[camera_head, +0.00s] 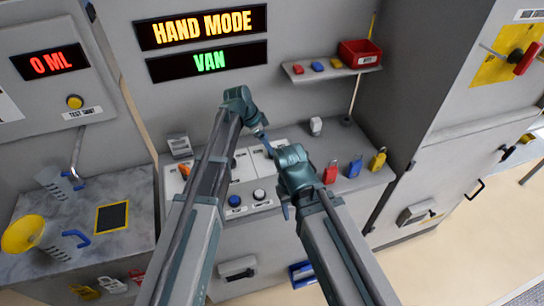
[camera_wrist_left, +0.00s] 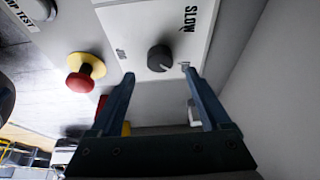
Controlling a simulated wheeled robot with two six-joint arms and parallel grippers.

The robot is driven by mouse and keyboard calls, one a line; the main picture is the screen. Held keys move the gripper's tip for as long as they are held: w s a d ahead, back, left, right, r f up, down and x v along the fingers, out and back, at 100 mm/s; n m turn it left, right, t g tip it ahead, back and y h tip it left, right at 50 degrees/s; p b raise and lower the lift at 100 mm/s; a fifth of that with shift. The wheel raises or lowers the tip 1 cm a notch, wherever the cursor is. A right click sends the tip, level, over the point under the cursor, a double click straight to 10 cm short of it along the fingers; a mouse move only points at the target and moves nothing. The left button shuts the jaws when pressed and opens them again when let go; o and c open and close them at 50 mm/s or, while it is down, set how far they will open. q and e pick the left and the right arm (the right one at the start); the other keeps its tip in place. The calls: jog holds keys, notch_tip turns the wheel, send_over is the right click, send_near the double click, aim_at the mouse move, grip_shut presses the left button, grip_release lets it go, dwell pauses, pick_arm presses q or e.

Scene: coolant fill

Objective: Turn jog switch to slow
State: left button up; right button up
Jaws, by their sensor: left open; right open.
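The jog switch is a round black knob (camera_wrist_left: 160,58) on a white plate (camera_wrist_left: 140,28) in the left wrist view. A "SLOW" label stands on the plate above and right of it. A pale mark shows low on the knob; its exact pointing is too small to tell. My left gripper (camera_wrist_left: 157,74) is open, with one fingertip on either side just below the knob, apparently not closed on it. In the head view my left gripper (camera_head: 267,145) reaches down over the console, and the knob is hidden there. My right gripper (camera_head: 286,208) hangs lower, its jaws hard to make out.
A red mushroom button on a yellow base (camera_wrist_left: 84,76) sits left of the plate.

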pick_arm(q)
jog(key=b+x, duration=0.3)
jog(key=x, duration=0.2)
grip_shut()
dwell(0.4)
